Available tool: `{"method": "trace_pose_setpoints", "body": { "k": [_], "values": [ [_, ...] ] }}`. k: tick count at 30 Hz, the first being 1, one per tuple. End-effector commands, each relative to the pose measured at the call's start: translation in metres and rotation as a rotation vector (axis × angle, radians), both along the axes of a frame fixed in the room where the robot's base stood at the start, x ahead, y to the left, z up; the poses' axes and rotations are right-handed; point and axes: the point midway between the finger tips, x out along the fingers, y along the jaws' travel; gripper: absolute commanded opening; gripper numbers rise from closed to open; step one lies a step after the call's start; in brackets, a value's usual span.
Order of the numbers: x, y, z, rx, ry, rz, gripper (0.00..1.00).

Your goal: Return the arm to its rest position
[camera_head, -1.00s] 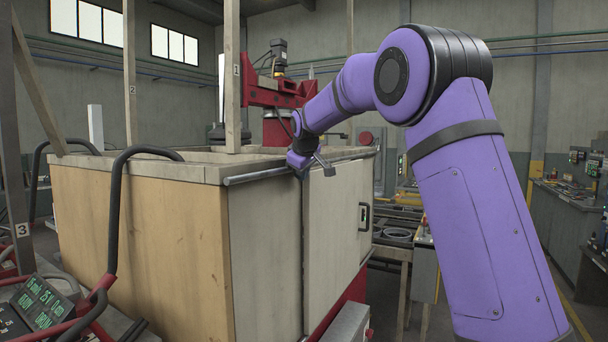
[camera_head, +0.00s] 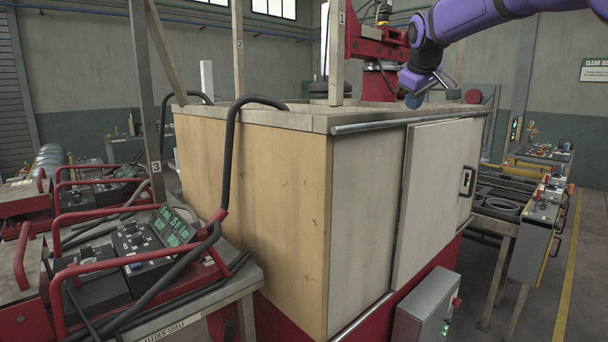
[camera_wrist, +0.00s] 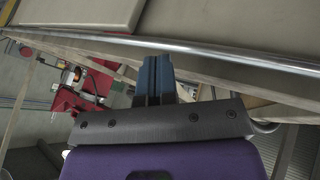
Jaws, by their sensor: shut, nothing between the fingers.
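My purple arm (camera_head: 470,18) reaches in from the upper right of the head view. My gripper (camera_head: 413,101) is at its end, by the top edge of the large wooden-sided cabinet (camera_head: 255,190), near the right end of the metal rail (camera_head: 380,124). Whether it touches the cabinet cannot be told. In the wrist view my gripper's two blue fingers (camera_wrist: 153,78) lie side by side, shut, with nothing between them. The rail (camera_wrist: 220,58) runs across just beyond the fingertips there.
The cabinet's pale door (camera_head: 435,190) with a black handle (camera_head: 467,181) appears closed. A control desk (camera_head: 150,245) with red bars stands at the left. A grey box (camera_head: 428,305) is low in front. A wooden post (camera_head: 336,50) rises from the cabinet top. Floor shows at the right.

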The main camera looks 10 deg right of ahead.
Motion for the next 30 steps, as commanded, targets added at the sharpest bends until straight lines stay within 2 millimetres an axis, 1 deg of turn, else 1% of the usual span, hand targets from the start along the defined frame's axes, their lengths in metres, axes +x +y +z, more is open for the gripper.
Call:
{"method": "trace_pose_setpoints", "body": {
  "k": [2, 5, 6, 7, 8, 9, 11, 12, 14, 15, 20, 21, 23, 24, 27, 30],
  "values": [
    [-0.02, 0.001, 0.002, 0.023, 0.0, -0.014, 0.0],
    [-0.056, 0.006, 0.002, 0.067, 0.006, -0.043, 0.0],
    [-0.073, 0.008, 0.0, 0.085, 0.01, -0.056, 0.0],
    [-0.085, 0.009, -0.001, 0.1, 0.012, -0.066, 0.0],
    [-0.098, 0.011, -0.003, 0.114, 0.014, -0.076, 0.0],
    [-0.114, 0.013, -0.006, 0.133, 0.018, -0.09, 0.0],
    [-0.139, 0.016, -0.011, 0.16, 0.023, -0.111, 0.0],
    [-0.156, 0.019, -0.015, 0.178, 0.029, -0.125, 0.0],
    [-0.18, 0.022, -0.022, 0.203, 0.035, -0.145, 0.0],
    [-0.197, 0.025, -0.027, 0.219, 0.039, -0.159, 0.0],
    [-0.262, 0.035, -0.053, 0.28, 0.057, -0.215, 0.0],
    [-0.278, 0.037, -0.06, 0.294, 0.062, -0.23, 0.0],
    [-0.302, 0.041, -0.073, 0.314, 0.069, -0.252, 0.0],
    [-0.317, 0.043, -0.082, 0.326, 0.073, -0.266, 0.0],
    [-0.354, 0.048, -0.106, 0.356, 0.086, -0.304, 0.0],
    [-0.386, 0.052, -0.129, 0.381, 0.096, -0.339, 0.0]
  ]
}}
